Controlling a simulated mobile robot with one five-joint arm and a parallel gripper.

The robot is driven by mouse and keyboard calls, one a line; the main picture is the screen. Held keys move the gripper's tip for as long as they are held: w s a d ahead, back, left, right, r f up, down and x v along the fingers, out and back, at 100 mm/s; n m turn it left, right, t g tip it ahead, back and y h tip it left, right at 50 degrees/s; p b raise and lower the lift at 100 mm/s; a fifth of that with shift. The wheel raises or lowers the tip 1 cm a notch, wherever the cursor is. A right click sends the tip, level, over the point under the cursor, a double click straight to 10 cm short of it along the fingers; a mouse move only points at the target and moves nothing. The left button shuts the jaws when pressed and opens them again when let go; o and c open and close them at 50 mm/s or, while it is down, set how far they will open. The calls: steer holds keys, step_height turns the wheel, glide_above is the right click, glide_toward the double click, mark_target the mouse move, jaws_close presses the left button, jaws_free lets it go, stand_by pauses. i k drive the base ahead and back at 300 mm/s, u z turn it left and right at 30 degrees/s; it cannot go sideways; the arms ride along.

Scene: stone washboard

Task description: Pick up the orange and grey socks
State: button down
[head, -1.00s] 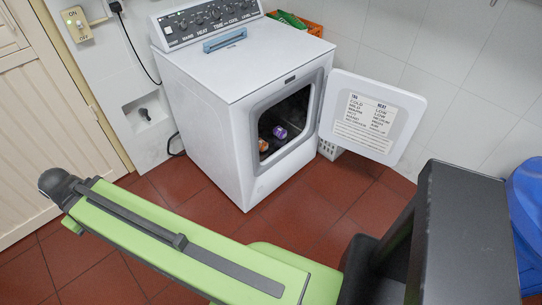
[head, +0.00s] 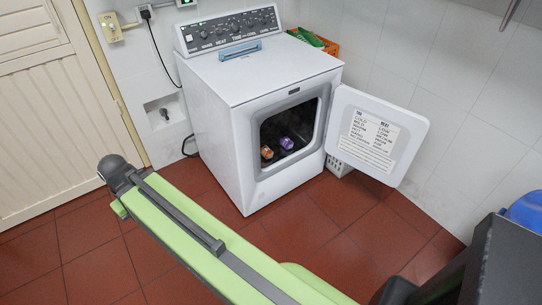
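A small orange bundle (head: 267,152) lies inside the open drum of the white dryer (head: 220,165), at the left of the opening. It looks like rolled socks, but it is too small to make out any grey part. A purple bundle (head: 287,143) lies just right of it. The rest of the drum is dark. My green arm crosses the lower part of the head view, outside the dryer and in front of it. My gripper does not show, so its state is hidden.
The dryer door (head: 372,137) stands open to the right. A blue object (head: 238,50) lies on the dryer top. Red tiled floor (head: 310,222) before the dryer is clear.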

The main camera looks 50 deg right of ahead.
mark_target(266, 152)
steer(key=z, duration=1.65)
steer(key=i, duration=1.05)
steer(key=u, duration=0.05)
